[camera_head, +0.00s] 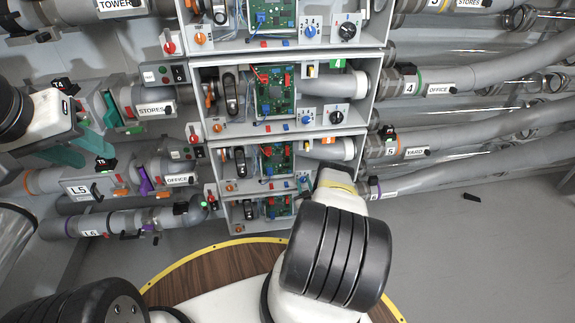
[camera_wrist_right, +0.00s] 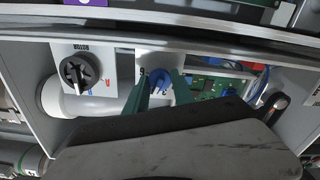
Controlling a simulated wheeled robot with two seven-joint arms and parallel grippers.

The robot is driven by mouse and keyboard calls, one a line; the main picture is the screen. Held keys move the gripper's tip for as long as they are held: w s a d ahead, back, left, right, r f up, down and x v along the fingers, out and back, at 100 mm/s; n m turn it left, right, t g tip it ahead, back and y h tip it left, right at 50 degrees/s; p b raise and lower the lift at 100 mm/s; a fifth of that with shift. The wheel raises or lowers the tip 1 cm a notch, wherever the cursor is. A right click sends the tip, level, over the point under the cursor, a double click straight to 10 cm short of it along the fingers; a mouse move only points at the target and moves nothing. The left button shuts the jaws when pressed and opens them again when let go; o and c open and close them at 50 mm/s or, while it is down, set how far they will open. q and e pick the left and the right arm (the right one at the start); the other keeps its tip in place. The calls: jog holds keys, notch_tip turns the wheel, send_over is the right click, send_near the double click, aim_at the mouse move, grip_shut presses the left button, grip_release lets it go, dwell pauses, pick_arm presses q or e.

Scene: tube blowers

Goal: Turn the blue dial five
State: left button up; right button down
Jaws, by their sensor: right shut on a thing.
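The blue dial (camera_wrist_right: 160,78) is on a white panel in the right wrist view, beside a larger black dial (camera_wrist_right: 80,72). My right gripper (camera_wrist_right: 163,86) is shut on the blue dial, with a green finger on each side of it. In the head view the blue dial (camera_head: 304,181) shows in the third box from the top, and my right wrist hides the panel beside it and the fingertips. My left gripper (camera_head: 94,122) is open and empty, with teal fingers apart in front of the pipes at the left.
Stacked open boxes hold green circuit boards (camera_head: 275,90). Another blue dial (camera_head: 307,115) and black dial (camera_head: 336,114) sit in the box above. Grey pipes (camera_head: 485,75) run at both sides. A small dark piece (camera_head: 472,197) lies on the clear floor at right.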

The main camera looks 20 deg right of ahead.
jog(key=m, duration=0.3)
jog(key=shift+m, duration=2.3)
jog(key=c, duration=1.1)
grip_release()
jog(key=shift+o, duration=0.2)
